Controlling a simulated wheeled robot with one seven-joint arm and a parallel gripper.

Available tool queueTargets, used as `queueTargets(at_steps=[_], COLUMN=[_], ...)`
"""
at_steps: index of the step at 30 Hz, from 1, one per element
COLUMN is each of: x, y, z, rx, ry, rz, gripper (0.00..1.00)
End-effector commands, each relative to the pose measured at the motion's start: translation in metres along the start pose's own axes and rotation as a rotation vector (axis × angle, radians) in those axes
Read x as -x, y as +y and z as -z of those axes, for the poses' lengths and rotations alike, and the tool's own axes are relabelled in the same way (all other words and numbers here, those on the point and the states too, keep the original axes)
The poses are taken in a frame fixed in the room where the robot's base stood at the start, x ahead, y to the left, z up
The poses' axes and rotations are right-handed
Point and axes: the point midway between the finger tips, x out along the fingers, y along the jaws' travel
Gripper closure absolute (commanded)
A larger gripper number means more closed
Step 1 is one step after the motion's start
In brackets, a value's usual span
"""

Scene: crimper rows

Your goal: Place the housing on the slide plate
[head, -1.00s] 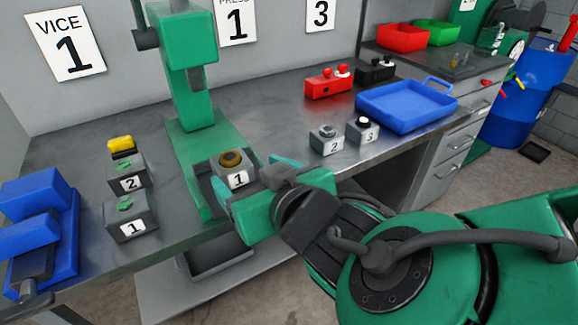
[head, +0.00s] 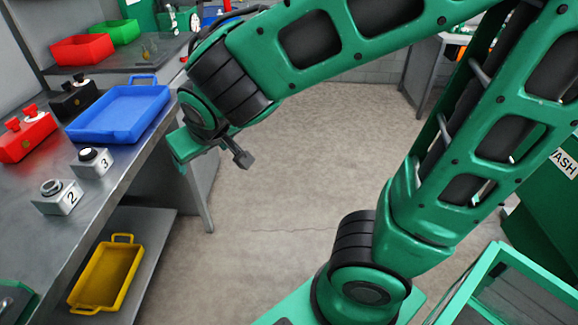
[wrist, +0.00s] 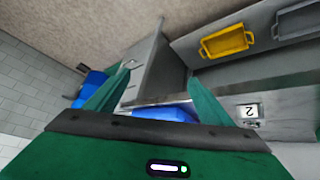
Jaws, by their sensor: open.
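My gripper (head: 187,147) is beside the bench's right edge, near the blue tray, in the head view. In the wrist view my gripper (wrist: 157,98) has its two green fingers wide apart with nothing held between them. Small grey blocks stand on the bench: one marked 2 (head: 58,197) with a silver ring on top, one marked 3 (head: 91,161) with a black top. I cannot tell which part is the housing. The block marked 2 also shows in the wrist view (wrist: 250,111). The slide plate is not clearly visible; only a green corner (head: 14,302) shows at lower left.
The blue tray (head: 122,112) lies near the bench edge. A red box (head: 27,138) and a black box (head: 72,98) with knobs stand beside it. A yellow tray (head: 108,274) sits on the lower shelf. The floor (head: 290,190) right of the bench is open.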

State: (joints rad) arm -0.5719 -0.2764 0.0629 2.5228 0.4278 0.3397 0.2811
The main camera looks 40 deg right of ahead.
Motion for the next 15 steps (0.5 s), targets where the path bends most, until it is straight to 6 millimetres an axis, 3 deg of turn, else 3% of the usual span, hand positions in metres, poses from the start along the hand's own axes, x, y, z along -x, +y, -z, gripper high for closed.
queueTargets(at_steps=[1, 6, 9, 15], x=[-0.001, 0.006, 0.018, 0.052], y=[0.031, 0.108, 0.144, 0.190], z=[-0.009, -0.054, -0.084, -0.148], rx=[-0.050, -0.190, -0.278, -0.452], ry=[-0.048, -0.220, -0.318, -0.497], rz=[-0.037, -0.114, -0.138, -0.142], gripper=[0.25, 0.25, 0.25, 0.25])
